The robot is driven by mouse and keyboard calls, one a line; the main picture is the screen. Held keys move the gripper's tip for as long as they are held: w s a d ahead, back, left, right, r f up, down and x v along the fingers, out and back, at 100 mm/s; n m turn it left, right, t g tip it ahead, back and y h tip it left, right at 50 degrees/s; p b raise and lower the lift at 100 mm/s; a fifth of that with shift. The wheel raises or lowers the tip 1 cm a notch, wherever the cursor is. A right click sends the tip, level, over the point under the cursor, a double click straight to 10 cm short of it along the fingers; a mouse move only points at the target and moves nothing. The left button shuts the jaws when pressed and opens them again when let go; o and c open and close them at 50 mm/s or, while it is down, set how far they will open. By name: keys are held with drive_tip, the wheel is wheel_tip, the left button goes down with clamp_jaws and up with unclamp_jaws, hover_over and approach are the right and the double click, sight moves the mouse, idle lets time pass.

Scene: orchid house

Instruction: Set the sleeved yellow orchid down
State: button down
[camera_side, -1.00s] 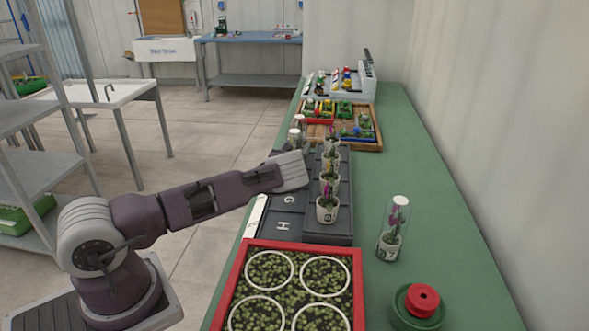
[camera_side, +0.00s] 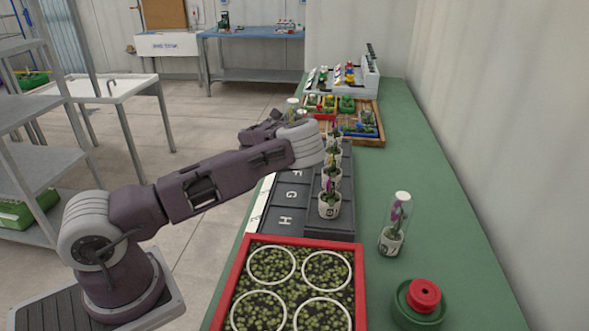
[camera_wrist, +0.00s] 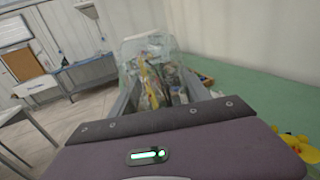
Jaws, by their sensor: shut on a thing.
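In the wrist view, the sleeved yellow orchid (camera_wrist: 146,72) stands in a clear sleeve between the fingers of my gripper (camera_wrist: 157,92), which is shut on it. Its pot is hidden by the gripper body. In the side view, a clear sleeve top (camera_side: 292,103) shows just beyond my wrist, above the far left part of the dark lettered tray (camera_side: 284,221). My fingers are hidden there, and I cannot tell the height of the pot above the tray.
Several potted orchids (camera_side: 330,207) stand in a row on the tray's raised right side. A sleeved purple orchid (camera_side: 394,226) stands on the green bench (camera_side: 430,190). A red-rimmed seedling tray (camera_side: 360,285) is in front. Yellow petals (camera_wrist: 299,148) show at the wrist view's lower right.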

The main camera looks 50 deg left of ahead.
drive_tip(key=s+d+m+t+h, duration=0.1)
drive_tip(key=s+d+m+h, duration=0.1)
drive_tip(key=s+d+h, duration=0.3)
wheel_tip(320, 180, down, 10)
drive_tip(key=y, duration=0.1)
drive_tip(key=shift+w+d+m, duration=0.25)
drive_tip(key=shift+d+m, duration=0.05)
drive_tip(key=shift+d, duration=0.15)
drive_tip(key=shift+f, duration=0.15)
drive_tip(key=c, duration=0.5)
unclamp_jaws()
